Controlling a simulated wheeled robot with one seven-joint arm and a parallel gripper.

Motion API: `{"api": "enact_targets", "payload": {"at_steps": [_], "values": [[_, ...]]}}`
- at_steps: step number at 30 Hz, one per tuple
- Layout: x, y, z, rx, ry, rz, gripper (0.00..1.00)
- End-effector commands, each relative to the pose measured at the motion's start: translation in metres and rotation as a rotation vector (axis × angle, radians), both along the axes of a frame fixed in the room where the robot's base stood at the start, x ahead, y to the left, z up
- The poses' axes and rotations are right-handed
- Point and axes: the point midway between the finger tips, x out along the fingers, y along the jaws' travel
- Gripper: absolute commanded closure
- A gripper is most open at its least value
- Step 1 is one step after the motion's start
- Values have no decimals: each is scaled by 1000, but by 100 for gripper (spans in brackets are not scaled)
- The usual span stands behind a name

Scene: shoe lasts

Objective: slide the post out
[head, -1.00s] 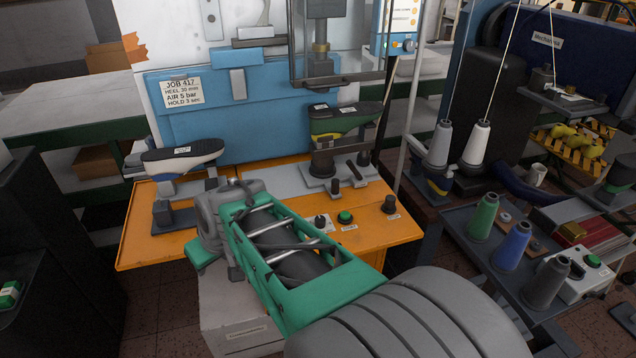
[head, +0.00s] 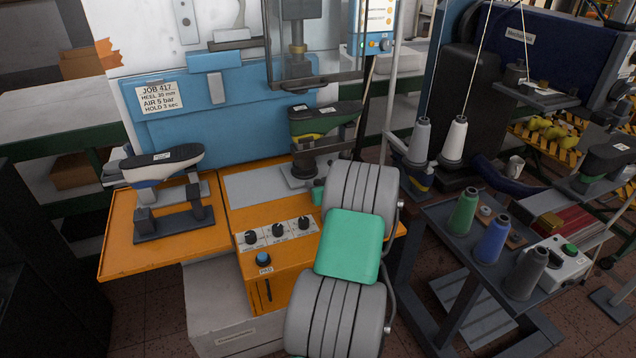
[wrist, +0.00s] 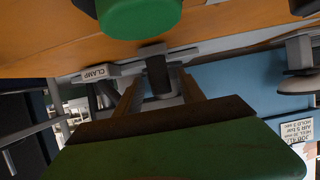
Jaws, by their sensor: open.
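A dark green last (head: 325,122) sits on a grey post (head: 303,165) under the press head at the back of the orange bench. In the wrist view, which is upside down, a dark upright handle (wrist: 157,76) stands by a grey bar, beside a CLAMP label (wrist: 97,73). My gripper (wrist: 158,88) is open, with its two fingers pointing toward the handle, which appears between them. I cannot tell whether they touch it.
A grey last (head: 160,165) stands on a support at the bench's left. Dark knobs and a blue button (head: 264,259) sit on the bench front. A cart with thread cones (head: 490,238) stands right.

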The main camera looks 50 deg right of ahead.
Motion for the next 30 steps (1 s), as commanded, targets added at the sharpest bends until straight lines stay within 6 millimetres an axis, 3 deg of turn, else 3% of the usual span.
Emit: {"api": "enact_targets", "payload": {"at_steps": [8,25,30], "values": [[5,-2,-2,0,0,1,54],[4,-2,-2,1,1,0,99],[4,-2,-2,1,1,0,100]]}}
